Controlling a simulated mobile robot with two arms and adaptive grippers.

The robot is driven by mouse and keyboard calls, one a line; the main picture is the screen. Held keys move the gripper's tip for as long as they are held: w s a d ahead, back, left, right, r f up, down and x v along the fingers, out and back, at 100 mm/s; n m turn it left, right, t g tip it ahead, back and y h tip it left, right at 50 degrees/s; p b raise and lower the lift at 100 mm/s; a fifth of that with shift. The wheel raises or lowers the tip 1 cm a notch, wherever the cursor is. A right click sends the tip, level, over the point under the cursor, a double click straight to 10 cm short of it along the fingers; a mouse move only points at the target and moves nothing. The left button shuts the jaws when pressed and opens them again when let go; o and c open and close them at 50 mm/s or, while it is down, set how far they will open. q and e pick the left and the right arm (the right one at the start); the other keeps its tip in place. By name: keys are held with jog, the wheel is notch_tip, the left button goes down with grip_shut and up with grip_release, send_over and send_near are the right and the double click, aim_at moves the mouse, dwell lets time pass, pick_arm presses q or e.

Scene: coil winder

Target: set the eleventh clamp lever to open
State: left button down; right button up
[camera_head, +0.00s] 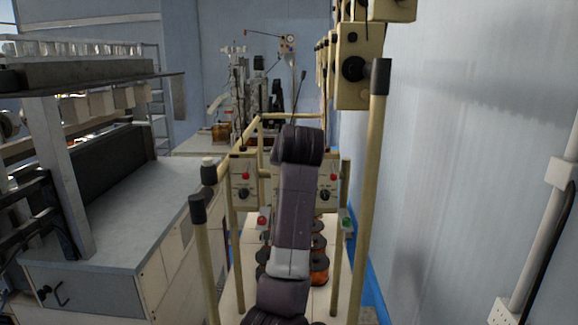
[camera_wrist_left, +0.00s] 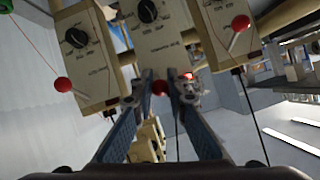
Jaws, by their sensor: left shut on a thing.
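In the left wrist view the two blue-grey fingers of my left gripper (camera_wrist_left: 159,92) are shut on a red ball-ended lever (camera_wrist_left: 160,87) below the middle cream tension unit (camera_wrist_left: 163,35). Similar red lever knobs show on the left unit (camera_wrist_left: 63,84) and the right unit (camera_wrist_left: 240,22). Each of these units has a black dial. I cannot read which unit is the eleventh, nor clearly tell the held lever's angle. In the head view a dark arm of mine rises up the middle, and its gripper is hidden. My right gripper is not in view.
In the head view, cream posts with black caps (camera_head: 380,77) stand close on both sides of my arm. Cream units (camera_head: 358,65) line the right wall. A grey-topped cabinet (camera_head: 120,215) fills the left. Wire spools (camera_head: 319,262) sit low behind the arm.

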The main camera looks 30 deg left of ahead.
pick_arm(q)
jog(key=shift+r, duration=0.2)
dwell(0.4)
jog(key=c, duration=1.9)
grip_release()
jog(key=shift+w, duration=0.1)
jog(key=v, duration=1.2)
jog(key=shift+w+r, duration=0.1)
jog(key=shift+w, duration=0.05)
